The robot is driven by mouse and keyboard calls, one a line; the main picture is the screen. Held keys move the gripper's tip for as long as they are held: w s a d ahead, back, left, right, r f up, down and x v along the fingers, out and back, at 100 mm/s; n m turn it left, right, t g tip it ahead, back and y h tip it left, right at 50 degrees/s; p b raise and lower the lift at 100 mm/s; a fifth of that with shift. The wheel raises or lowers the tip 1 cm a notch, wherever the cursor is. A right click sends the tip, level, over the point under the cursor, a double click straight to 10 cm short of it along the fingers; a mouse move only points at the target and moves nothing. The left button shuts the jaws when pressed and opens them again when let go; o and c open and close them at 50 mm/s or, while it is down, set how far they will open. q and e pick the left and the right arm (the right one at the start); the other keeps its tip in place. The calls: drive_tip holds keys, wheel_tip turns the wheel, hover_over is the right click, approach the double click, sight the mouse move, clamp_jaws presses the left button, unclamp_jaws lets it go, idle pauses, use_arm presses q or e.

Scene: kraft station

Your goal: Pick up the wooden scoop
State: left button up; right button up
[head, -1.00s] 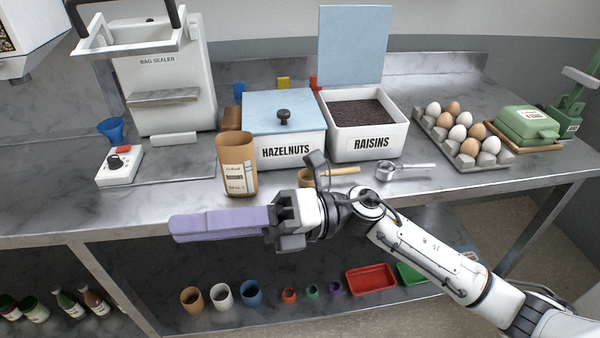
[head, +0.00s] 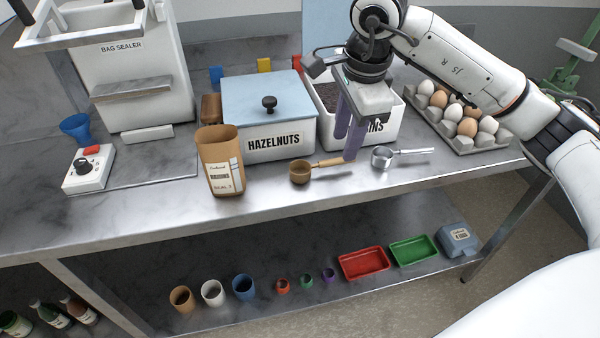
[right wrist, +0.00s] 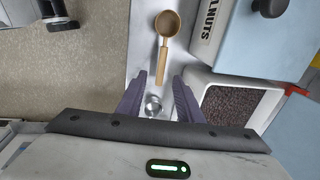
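The wooden scoop (head: 302,172) lies on the steel counter in front of the hazelnuts bin, its handle pointing right. It also shows in the right wrist view (right wrist: 166,27), bowl at the top and handle toward my gripper. My right gripper (head: 350,138) points down in front of the raisins bin, just right of the scoop's handle end. Its purple fingers (right wrist: 160,97) are apart with nothing held between them. A metal scoop (head: 383,157) lies to the right of the wooden one and shows beyond the finger gap in the wrist view. My left gripper is not in view.
The hazelnuts bin (head: 262,148) is lidded; the open raisins bin (head: 385,130) is partly hidden by my arm. A paper bag (head: 222,172) stands left of the scoop. An egg tray (head: 480,146) is at right. The counter's front strip is clear.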

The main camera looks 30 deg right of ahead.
sight(337, 159)
drive_tip(key=f, duration=0.2)
drive_tip(key=w+f+p, duration=0.1)
drive_tip(key=f, duration=0.2)
drive_tip(key=shift+w+a+f, duration=0.2)
drive_tip(key=shift+f, duration=0.15)
drive_tip(key=shift+c, duration=0.2)
clamp_jaws()
